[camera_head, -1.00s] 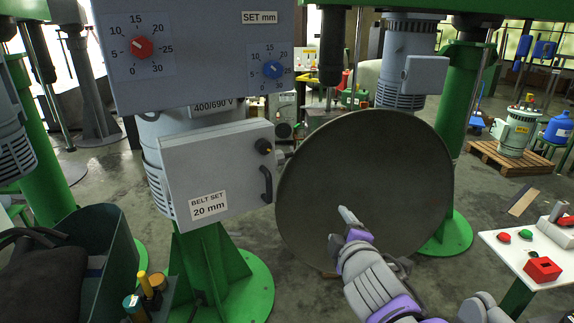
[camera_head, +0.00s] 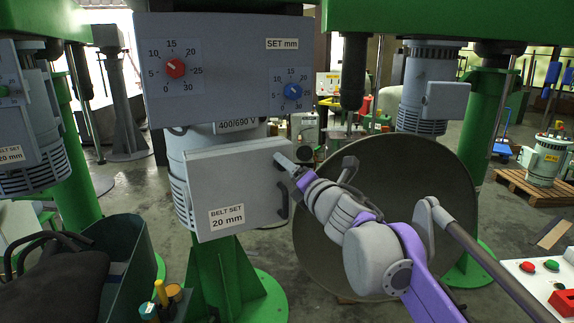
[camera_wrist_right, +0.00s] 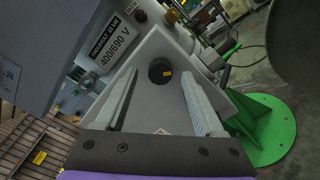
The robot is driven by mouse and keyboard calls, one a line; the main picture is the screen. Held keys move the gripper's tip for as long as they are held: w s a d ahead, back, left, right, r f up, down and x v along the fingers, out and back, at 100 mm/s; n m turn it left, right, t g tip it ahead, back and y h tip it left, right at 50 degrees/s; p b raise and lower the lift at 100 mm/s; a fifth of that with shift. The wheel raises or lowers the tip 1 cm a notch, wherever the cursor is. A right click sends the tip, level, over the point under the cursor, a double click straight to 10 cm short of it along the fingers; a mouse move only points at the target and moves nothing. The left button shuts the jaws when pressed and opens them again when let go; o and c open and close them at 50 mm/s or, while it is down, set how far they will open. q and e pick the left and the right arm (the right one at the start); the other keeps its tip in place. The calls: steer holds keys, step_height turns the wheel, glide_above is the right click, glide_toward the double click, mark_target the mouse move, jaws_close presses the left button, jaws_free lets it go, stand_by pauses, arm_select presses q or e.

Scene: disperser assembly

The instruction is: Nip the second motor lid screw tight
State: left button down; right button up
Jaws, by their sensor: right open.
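The motor lid (camera_head: 238,188) is a grey box cover labelled "BELT SET 20 mm", standing closed on the left-hand motor. My right gripper (camera_head: 283,160) is at the lid's upper right corner and largely hides the screw there in the head view. In the right wrist view the lid screw (camera_wrist_right: 160,70) is a round black knob with a yellow mark. My right gripper (camera_wrist_right: 161,82) is open, with one finger on each side of the knob; contact cannot be told. My left gripper is not in view.
A black handle (camera_head: 283,198) stands on the lid's right edge, below my gripper. A control panel (camera_head: 215,68) with red and blue dials overhangs the lid. A large round dish (camera_head: 410,165) stands behind my right arm. A green bin (camera_head: 125,260) is at lower left.

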steer(key=shift+x, duration=0.9)
jaws_close()
